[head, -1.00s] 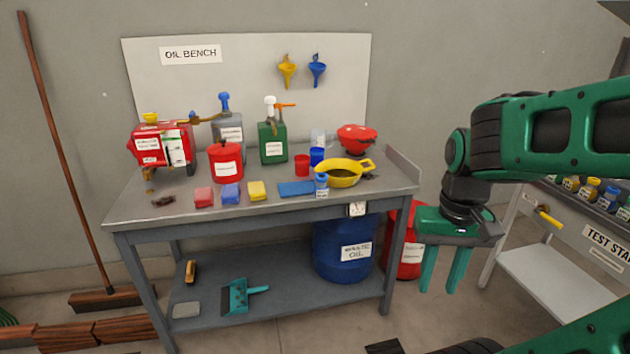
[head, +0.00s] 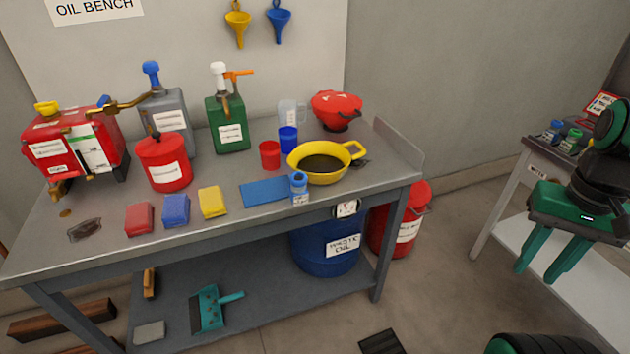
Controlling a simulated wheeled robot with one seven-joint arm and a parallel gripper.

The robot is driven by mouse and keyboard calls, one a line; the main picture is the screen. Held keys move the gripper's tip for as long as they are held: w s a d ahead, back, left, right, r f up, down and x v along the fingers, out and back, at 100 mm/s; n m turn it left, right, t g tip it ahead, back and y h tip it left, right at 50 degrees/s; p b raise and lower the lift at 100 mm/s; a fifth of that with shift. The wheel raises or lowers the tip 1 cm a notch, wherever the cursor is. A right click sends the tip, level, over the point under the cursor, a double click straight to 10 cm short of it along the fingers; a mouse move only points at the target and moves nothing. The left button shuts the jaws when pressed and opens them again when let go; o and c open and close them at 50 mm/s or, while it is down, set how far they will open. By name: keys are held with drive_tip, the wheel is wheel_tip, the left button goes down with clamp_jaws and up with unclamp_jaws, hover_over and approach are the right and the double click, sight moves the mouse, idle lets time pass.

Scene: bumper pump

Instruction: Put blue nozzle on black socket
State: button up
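I cannot clearly make out a blue nozzle or a black socket in the head view. Small fittings stand on the stand at the right, among them a blue-topped one (head: 553,131) and a green-topped one (head: 571,140); they are too small to name surely. My gripper (head: 536,277) hangs with fingers down and spread apart, empty, in front of that stand and right of the oil bench. My arm and gripper hide part of the stand.
The oil bench (head: 385,176) bears a red engine-like unit (head: 85,150), grey (head: 170,120) and green (head: 228,130) pump cans, a yellow pan (head: 318,175) and coloured blocks. A blue waste-oil drum (head: 322,248) stands below. Open floor lies between bench and stand (head: 535,165).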

drive_tip(key=shift+o, duration=0.6)
drive_tip(key=shift+w+a, duration=0.1)
drive_tip(key=shift+a, duration=0.1)
drive_tip(key=o, duration=0.5)
drive_tip(key=shift+s+r, duration=0.15)
drive_tip(key=shift+s, duration=0.2)
drive_tip(key=n+t+y, duration=0.7)
drive_tip(key=n+y, duration=0.6)
drive_tip(key=n, duration=0.6)
approach(297, 183)
drive_tip(key=w+f, duration=0.2)
drive_tip(key=shift+x, duration=5)
